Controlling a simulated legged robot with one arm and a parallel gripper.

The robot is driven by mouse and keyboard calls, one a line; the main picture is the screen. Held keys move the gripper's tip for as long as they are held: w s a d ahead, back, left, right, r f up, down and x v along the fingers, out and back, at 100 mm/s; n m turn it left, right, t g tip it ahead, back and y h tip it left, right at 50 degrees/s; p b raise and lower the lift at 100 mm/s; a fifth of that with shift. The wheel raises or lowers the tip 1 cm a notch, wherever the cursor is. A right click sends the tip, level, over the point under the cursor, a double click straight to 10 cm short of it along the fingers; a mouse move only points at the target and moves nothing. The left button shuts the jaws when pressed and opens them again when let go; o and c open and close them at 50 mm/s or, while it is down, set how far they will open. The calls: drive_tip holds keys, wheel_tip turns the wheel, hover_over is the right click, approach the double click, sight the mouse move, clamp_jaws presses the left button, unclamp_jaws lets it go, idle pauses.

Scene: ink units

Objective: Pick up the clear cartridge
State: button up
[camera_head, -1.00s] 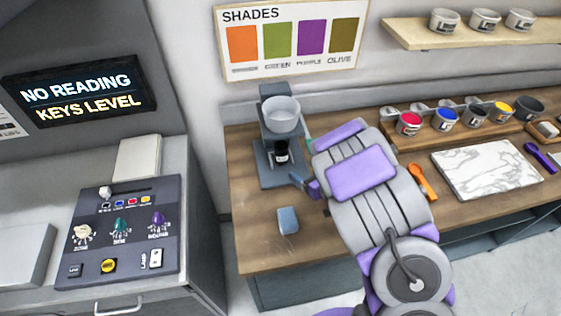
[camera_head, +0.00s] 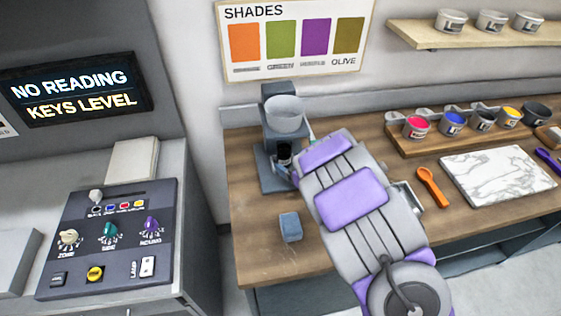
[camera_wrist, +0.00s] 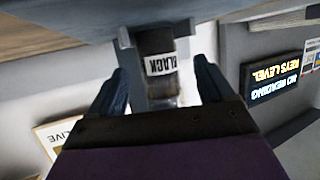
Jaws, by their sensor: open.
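A small cartridge (camera_head: 284,154) stands in the grey dispenser stand (camera_head: 272,176) below a pale cup. In the wrist view the cartridge (camera_wrist: 162,66) has a dark band, a white label reading BLACK and a see-through end. My gripper (camera_wrist: 160,68) is open, with one dark finger on each side of the cartridge. Gaps show between the fingers and the cartridge. In the head view my arm hides most of the gripper, at the front of the stand. I cannot tell whether another clear cartridge lies behind my arm.
A blue-grey block (camera_head: 290,227) sits on the wooden bench (camera_head: 255,262) in front of the stand. An orange spoon (camera_head: 432,186), a marble slab (camera_head: 497,175) and a rack of colour pots (camera_head: 416,127) are to the right. A control panel (camera_head: 108,240) is at left.

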sight(289, 159)
drive_tip(key=b+x, duration=0.1)
drive_tip(key=x, duration=0.2)
drive_tip(key=shift+w+d+f+b, duration=0.1)
drive_tip(key=shift+w+d+b, duration=0.2)
drive_tip(key=shift+b, duration=0.1)
drive_tip(key=shift+a, duration=0.75)
drive_tip(key=shift+c, duration=1.2)
drive_tip(key=shift+d, duration=0.55)
drive_tip(key=c, duration=0.8)
drive_tip(key=shift+c, duration=0.4)
drive_tip(key=shift+a+r, duration=0.2)
drive_tip(key=shift+a, duration=0.2)
